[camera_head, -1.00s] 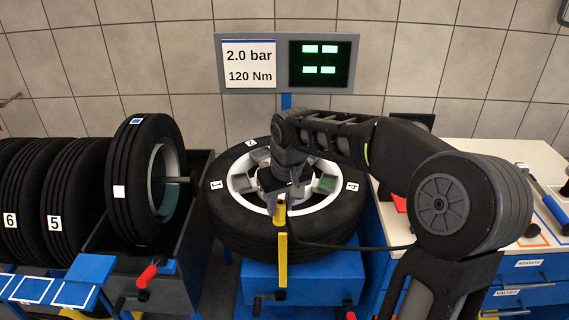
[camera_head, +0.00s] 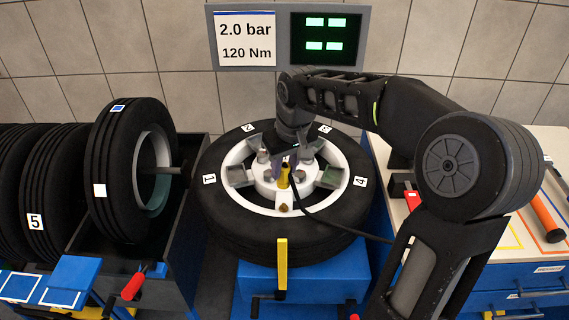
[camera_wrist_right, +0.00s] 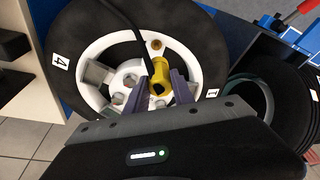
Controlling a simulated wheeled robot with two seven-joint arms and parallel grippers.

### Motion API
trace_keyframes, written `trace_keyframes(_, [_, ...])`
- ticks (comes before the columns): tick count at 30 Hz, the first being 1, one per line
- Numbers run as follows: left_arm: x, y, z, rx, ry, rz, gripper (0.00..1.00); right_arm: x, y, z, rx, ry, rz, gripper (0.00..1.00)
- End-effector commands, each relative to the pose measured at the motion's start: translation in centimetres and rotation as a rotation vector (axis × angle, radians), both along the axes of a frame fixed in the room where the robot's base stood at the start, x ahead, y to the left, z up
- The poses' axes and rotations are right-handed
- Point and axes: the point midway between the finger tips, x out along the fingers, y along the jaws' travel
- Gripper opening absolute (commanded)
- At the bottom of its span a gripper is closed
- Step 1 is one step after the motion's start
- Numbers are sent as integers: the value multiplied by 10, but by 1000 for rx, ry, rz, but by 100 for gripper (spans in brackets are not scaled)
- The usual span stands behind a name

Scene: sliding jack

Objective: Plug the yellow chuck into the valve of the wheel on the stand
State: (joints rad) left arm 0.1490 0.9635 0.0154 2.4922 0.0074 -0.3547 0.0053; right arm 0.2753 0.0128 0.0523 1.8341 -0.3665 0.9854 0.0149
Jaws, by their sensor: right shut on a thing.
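The wheel (camera_head: 233,220) lies flat on a blue stand (camera_head: 330,272), with a white rim and numbered labels on its tyre. My right gripper (camera_head: 285,165) is above the rim, near the hub, shut on the yellow chuck (camera_head: 283,177). In the right wrist view the chuck (camera_wrist_right: 161,78) sits between the two purple-grey fingertips (camera_wrist_right: 163,90), with its black hose running off it. A small brass-coloured valve (camera_head: 284,208) shows on the near side of the rim, apart from the chuck. It also shows in the right wrist view (camera_wrist_right: 156,45). My left gripper is not in view.
A yellow upright post (camera_head: 282,262) stands at the stand's front. Several tyres (camera_head: 38,205) and a wheel on a dark rack (camera_head: 128,170) stand at left. A white-topped workbench (camera_head: 520,215) with tools is at right. A display board (camera_head: 290,38) is behind.

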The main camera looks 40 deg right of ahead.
Motion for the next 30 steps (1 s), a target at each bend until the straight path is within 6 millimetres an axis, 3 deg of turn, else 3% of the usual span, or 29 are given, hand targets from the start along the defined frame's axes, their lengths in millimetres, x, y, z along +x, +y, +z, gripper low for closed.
trace_keyframes(7, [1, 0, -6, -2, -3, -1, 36, -1, 0, -6, 0, 0, 0, 0])
trace_keyframes(21, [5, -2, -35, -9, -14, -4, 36, 0, 0, -47, 0, -1, 0, 0])
trace_keyframes(30, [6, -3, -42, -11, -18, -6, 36, 0, 0, -58, 0, -1, 0, 0])
